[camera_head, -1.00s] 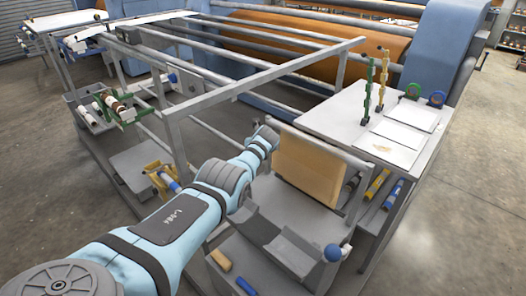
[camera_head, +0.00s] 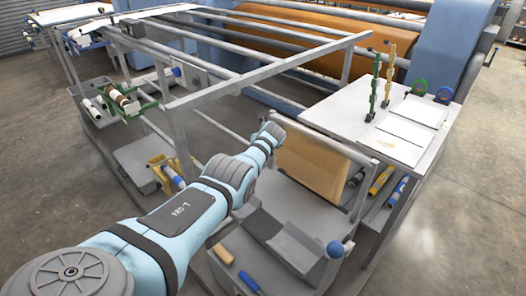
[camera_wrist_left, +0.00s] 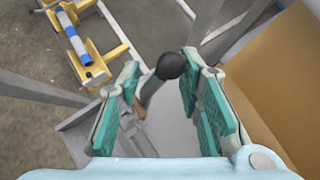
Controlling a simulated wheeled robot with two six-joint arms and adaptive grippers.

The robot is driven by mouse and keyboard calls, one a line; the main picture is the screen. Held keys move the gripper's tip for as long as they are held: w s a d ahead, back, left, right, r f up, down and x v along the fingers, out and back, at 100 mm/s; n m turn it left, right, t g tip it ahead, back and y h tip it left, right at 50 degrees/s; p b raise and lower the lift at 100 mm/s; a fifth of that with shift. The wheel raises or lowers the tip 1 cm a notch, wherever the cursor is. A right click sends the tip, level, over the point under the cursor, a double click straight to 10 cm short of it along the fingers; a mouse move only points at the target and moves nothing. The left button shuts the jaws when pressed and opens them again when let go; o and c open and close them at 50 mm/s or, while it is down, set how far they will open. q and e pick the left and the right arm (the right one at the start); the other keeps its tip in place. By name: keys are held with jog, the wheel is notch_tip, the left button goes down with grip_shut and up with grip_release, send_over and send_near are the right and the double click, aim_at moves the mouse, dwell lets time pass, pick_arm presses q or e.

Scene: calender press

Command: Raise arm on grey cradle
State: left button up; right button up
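My left arm reaches in from the left in the head view, its far end beside a tan board; its fingers are hidden there. In the left wrist view my left gripper (camera_wrist_left: 161,76) is open, with teal pads on both sides. A rod with a dark ball end (camera_wrist_left: 171,66) shows between the fingers, with gaps on both sides. I cannot tell whether it is the cradle's arm or how deep it lies. A grey trough-like cradle (camera_head: 295,248) stands front centre in the head view, near a blue ball knob (camera_head: 335,249). My right gripper is not in view.
The tan board (camera_head: 312,165) stands close right of my left wrist. A yellow cradle (camera_head: 160,168) with a blue-and-white roll is on the left. A grey bar frame (camera_head: 268,70) spans behind. A side table (camera_head: 345,112) with papers stands right. Open floor lies far right.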

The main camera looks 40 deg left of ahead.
pick_arm(q)
jog(key=s+d, duration=0.8)
jog(key=d, duration=0.1)
jog(key=shift+s+d+r, duration=0.25)
jog(key=shift+s+d, duration=0.05)
